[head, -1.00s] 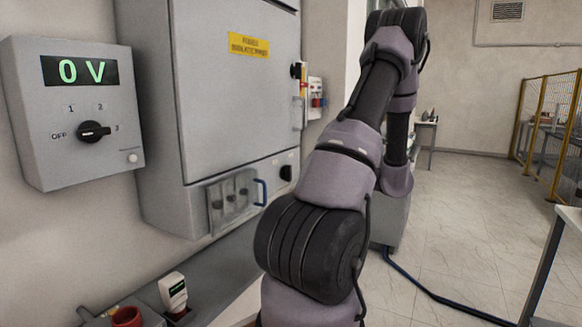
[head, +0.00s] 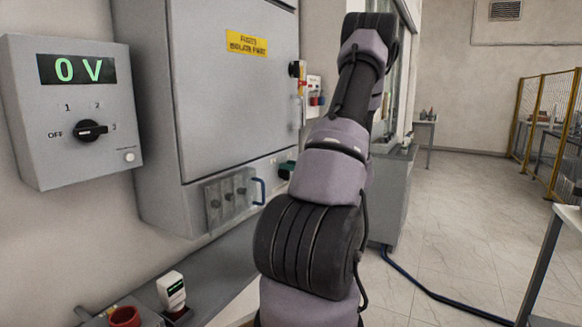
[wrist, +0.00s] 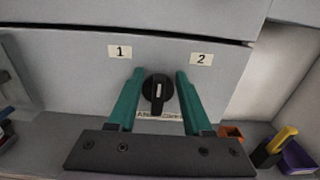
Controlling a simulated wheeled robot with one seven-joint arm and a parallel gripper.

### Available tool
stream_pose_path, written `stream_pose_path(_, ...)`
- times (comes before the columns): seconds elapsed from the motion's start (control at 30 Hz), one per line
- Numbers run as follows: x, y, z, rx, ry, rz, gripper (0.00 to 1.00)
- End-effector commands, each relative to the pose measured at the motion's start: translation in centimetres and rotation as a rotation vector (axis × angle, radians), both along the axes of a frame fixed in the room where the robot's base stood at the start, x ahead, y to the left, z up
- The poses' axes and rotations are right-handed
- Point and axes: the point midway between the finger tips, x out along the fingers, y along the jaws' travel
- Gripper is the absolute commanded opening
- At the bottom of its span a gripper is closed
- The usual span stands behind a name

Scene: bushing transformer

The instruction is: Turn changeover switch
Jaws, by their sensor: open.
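The changeover switch (wrist: 158,93) is a round black knob with a pale pointer mark on a grey panel in the wrist view. Labels 1 (wrist: 120,51) and 2 (wrist: 201,59) sit above it to the left and right. Its pointer line stands about upright, between the labels. My gripper (wrist: 159,73) is open, with one green finger on each side of the knob and a visible gap to both. A label below the knob is partly hidden by my gripper.
A grey control box (head: 70,165) at left reads 0 V and has a black selector (head: 91,131). Small items (wrist: 271,146) lie at lower right in the wrist view.

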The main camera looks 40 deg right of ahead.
Motion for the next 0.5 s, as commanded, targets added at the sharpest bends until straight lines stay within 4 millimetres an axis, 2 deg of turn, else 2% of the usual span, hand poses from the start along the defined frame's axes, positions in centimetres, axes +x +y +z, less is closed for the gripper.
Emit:
stream_pose_path(0.07,-0.02,-0.01,0.0,0.0,0.0,0.0,0.5)
stream_pose_path(0.17,-0.03,-0.01,-0.01,0.0,0.0,0.0,0.16)
stream_pose_path(0.2,-0.03,-0.01,-0.01,0.0,0.0,0.0,0.0)
stream_pose_path(0.5,-0.07,0.0,-0.14,0.003,0.004,0.001,0.0)
